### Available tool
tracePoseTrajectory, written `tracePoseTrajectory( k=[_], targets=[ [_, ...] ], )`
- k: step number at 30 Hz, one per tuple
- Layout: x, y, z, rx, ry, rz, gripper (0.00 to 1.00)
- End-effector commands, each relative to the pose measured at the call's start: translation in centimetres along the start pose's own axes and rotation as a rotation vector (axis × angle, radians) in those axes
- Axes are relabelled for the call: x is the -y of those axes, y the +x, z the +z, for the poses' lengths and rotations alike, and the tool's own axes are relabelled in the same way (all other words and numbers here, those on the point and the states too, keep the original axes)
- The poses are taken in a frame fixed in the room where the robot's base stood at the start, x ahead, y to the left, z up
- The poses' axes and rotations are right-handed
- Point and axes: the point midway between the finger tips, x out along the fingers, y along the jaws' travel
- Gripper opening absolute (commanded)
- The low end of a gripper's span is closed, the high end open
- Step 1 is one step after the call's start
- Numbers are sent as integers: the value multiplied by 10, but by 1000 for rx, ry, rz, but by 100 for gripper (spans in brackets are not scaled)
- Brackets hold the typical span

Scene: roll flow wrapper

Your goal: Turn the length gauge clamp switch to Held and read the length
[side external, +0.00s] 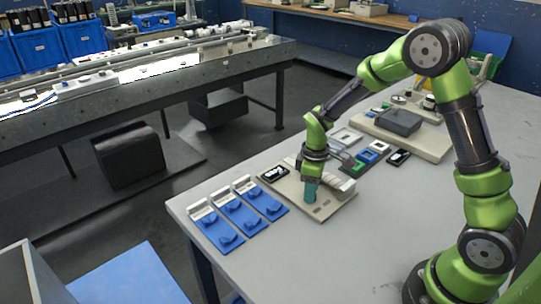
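My gripper (310,187) points down over a beige base plate (325,212) near the middle of the table. Its teal end is low, at or just above the plate; I cannot tell whether it touches. Whether its fingers are open or shut is too small to see. A small black display with pale marks (275,173) is at the plate's left corner; its reading is not legible. A pale block (343,185) lies on the plate right of my gripper. I cannot make out the clamp switch or its labels; the gripper may hide it.
Several blue plates with raised blue knobs (216,228) lie at the table's left edge. Behind are small framed parts (374,151), a black handheld device (399,157) and a beige base with a dark grey box (399,121). The table's front (310,265) is clear. A conveyor (150,80) stands across the aisle.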

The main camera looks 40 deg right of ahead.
Motion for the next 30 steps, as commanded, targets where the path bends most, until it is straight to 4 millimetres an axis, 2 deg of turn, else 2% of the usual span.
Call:
tracePoseTrajectory(
  k=[3, 4, 11, 22, 30],
  targets=[
    [0, 0, 0, 0, 0, 0, 39],
    [0, 0, 0, 0, 0, 0, 36],
    [0, 0, 0, 0, 0, 0, 1],
    [0, -1, 0, 0, 22, 0, 0],
    [0, -1, 0, 1, 160, 0, 0]
  ],
)
